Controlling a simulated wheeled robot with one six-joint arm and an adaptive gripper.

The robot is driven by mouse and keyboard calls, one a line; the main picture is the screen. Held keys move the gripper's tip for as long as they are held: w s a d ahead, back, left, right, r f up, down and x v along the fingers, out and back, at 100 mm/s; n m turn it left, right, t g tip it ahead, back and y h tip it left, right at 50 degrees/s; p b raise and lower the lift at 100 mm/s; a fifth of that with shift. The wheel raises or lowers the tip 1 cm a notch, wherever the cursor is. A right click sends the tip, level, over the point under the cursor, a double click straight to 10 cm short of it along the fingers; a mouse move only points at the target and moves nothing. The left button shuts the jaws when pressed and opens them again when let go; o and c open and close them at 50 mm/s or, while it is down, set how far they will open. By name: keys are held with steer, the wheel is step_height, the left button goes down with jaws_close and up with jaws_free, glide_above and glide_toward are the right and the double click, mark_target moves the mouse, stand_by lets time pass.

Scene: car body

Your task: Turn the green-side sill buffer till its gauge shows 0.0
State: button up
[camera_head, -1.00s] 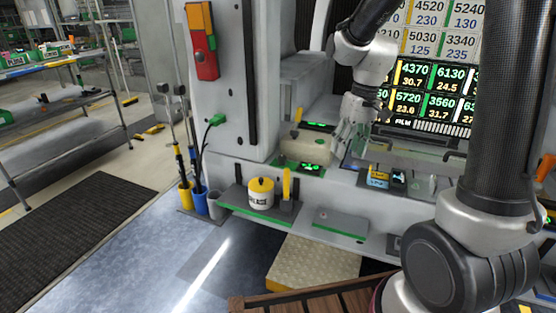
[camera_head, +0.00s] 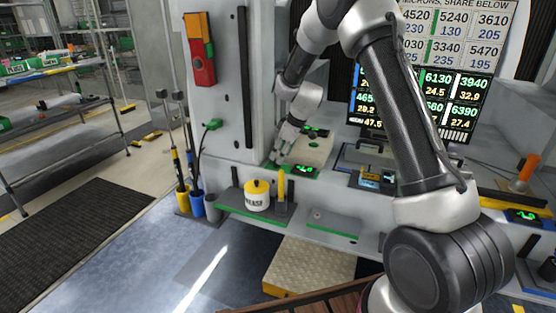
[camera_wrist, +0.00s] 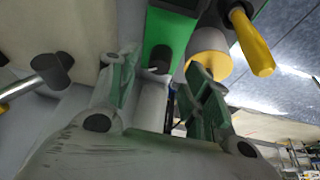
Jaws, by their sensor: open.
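My gripper (camera_head: 280,152) is open, at the left end of the pale sill in the head view. Its fingers show in the wrist view (camera_wrist: 162,92) with nothing clamped between them. A small black gauge with green digits (camera_head: 305,172) sits on the green-edged sill front, just right of the gripper; its digits are too small to read. In the wrist view a green block (camera_wrist: 168,32) lies beyond the fingertips. A short dark round part (camera_wrist: 158,62) at its end shows between the fingers; I cannot tell whether this is the buffer, or whether the fingers touch anything.
A grease pot (camera_head: 257,195) and yellow handle (camera_head: 282,184) stand on a low shelf below the gripper. A second green-digit display (camera_head: 314,132) sits behind. An orange-handled part (camera_head: 523,174) stands at the far right. A metal rod with a dark end (camera_wrist: 45,76) is left of the fingers.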

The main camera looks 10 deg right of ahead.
mark_target(275, 161)
steer(key=shift+x, duration=1.7)
steer(key=c, duration=1)
steer(key=shift+c, duration=0.2)
steer(key=shift+m, duration=0.3)
steer(key=m, duration=0.2)
steer(key=m+t+h, duration=0.1)
steer(key=m, duration=0.1)
steer(key=shift+s+a+h, duration=0.15)
steer(key=shift+h, duration=0.15)
steer(key=m+h, duration=0.2)
steer(key=m, duration=0.3)
steer(key=shift+a+f, duration=0.1)
steer(key=m+h, duration=0.1)
steer(key=m, duration=0.3)
steer(key=shift+a, duration=0.2)
steer(key=shift+a+m+g+h, duration=0.1)
steer(key=shift+m+g+h, duration=0.35)
steer(key=shift+m, duration=0.9)
steer(key=shift+m+g+h, duration=0.25)
steer(key=shift+m+h, duration=0.3)
steer(key=shift+m, duration=0.8)
